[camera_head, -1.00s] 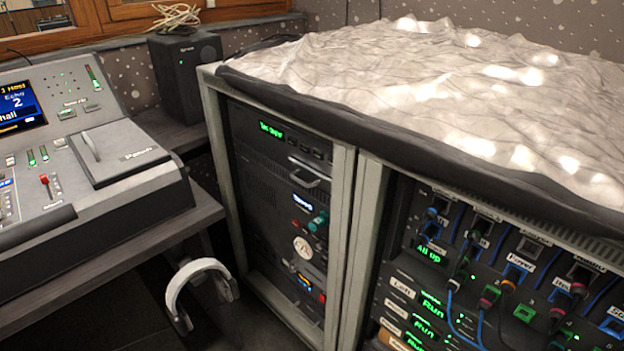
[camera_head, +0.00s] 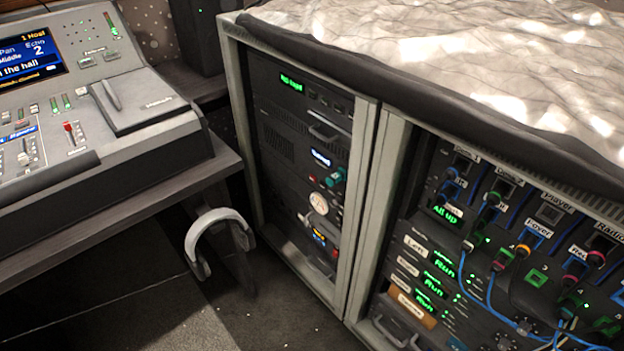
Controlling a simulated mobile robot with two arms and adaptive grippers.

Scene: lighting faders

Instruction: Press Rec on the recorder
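No label saying recorder or Rec is readable. The left rack (camera_head: 362,120) holds several dark units, and I cannot tell which is the recorder. The top unit (camera_head: 308,105) has a small green display (camera_head: 292,85) with blurred text. Below it is a unit with a blue-white display (camera_head: 321,158), a small red part (camera_head: 313,180) and a green-teal knob (camera_head: 338,177). Lower is a round white dial (camera_head: 319,203), with a small blue and orange display (camera_head: 319,237) beneath it. Neither of my grippers is in view.
A mixing desk (camera_head: 100,130) stands on a table (camera_head: 215,170) at the left. Headphones (camera_head: 213,225) hang below its edge. The right rack (camera_head: 370,250) has labelled patch sockets and blue cables (camera_head: 470,290). A pale crumpled cover (camera_head: 430,50) tops the racks. Floor (camera_head: 190,310) in front looks clear.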

